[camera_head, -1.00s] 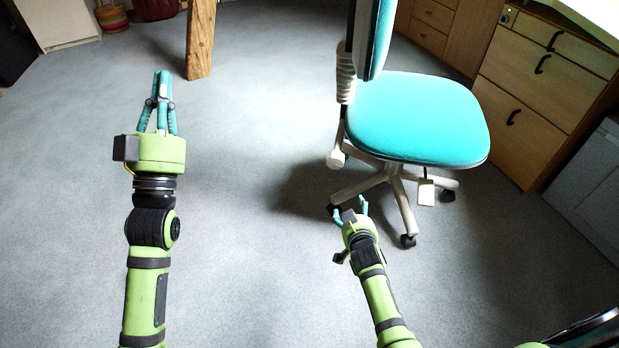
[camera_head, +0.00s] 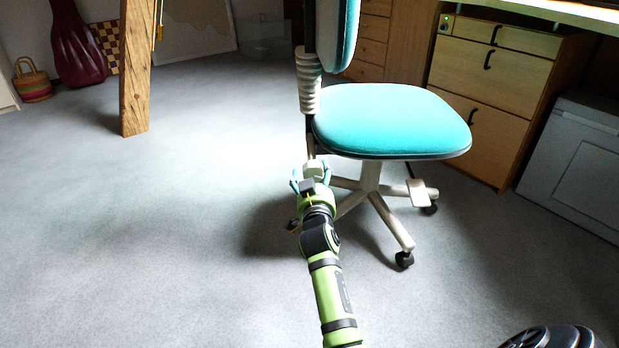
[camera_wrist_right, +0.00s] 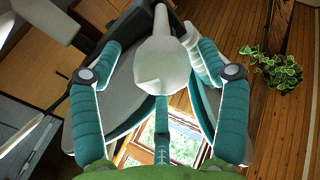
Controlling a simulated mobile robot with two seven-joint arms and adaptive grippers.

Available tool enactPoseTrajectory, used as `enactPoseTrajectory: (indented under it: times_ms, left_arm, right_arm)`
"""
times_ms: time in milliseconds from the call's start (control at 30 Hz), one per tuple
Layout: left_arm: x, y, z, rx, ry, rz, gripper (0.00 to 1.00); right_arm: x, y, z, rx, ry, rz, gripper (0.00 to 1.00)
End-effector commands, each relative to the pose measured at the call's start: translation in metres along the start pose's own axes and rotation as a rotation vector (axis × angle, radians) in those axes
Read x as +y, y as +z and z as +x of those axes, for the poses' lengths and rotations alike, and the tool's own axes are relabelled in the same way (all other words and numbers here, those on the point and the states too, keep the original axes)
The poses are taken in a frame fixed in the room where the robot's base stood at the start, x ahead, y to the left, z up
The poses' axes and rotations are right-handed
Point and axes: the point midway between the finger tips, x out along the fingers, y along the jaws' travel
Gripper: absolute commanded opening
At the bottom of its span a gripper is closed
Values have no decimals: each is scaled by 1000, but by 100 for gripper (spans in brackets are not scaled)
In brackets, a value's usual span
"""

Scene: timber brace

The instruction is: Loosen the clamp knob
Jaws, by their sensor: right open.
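The clamp knob (camera_head: 315,167) is a pale cream knob low on the chair's back post, beside the turquoise seat. In the right wrist view the knob (camera_wrist_right: 162,66) fills the upper middle, its narrow stem pointing up. My right gripper (camera_head: 311,179) is just below the knob in the head view. In the right wrist view its teal fingers (camera_wrist_right: 160,82) are spread open around the knob, with gaps to the left and right. Whether the lower finger touches the knob cannot be told. My left gripper is not in view.
The office chair's seat (camera_head: 392,120) overhangs to the right of my right gripper, with its base legs (camera_head: 388,222) beneath. A timber post (camera_head: 136,80) stands at the back left. Drawers (camera_head: 490,95) stand at the right. The carpet on the left is clear.

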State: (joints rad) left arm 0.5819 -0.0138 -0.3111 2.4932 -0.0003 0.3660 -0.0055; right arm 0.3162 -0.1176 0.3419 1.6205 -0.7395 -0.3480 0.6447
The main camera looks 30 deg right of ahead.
Motion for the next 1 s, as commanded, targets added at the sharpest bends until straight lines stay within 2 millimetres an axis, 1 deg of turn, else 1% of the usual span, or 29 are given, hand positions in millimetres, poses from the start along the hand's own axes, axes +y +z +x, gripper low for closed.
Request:
enactPoseTrajectory:
  times_ms: [33,100,233,333,567,600,667,700,733,1000]
  left_arm:
    - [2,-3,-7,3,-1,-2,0]
    - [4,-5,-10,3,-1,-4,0]
    - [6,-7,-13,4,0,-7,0]
    - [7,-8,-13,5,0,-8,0]
    - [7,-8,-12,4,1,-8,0]
    - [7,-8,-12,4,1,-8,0]
    - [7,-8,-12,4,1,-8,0]
    - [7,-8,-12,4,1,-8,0]
    - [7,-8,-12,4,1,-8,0]
    - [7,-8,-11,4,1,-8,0]
  right_arm:
    - [1,4,9,2,0,-2,76]
    - [0,4,19,1,-1,-2,76]
    - [0,3,32,0,-1,-1,76]
    - [0,2,36,-1,0,-1,76]
    - [0,1,37,-2,0,-1,76]
    - [0,1,37,-2,-1,-1,68]
    - [0,1,36,-2,-1,-1,44]
    - [0,1,36,-2,-1,-1,28]
    - [0,1,36,-2,-1,-1,20]
    - [0,3,36,-5,0,-7,19]
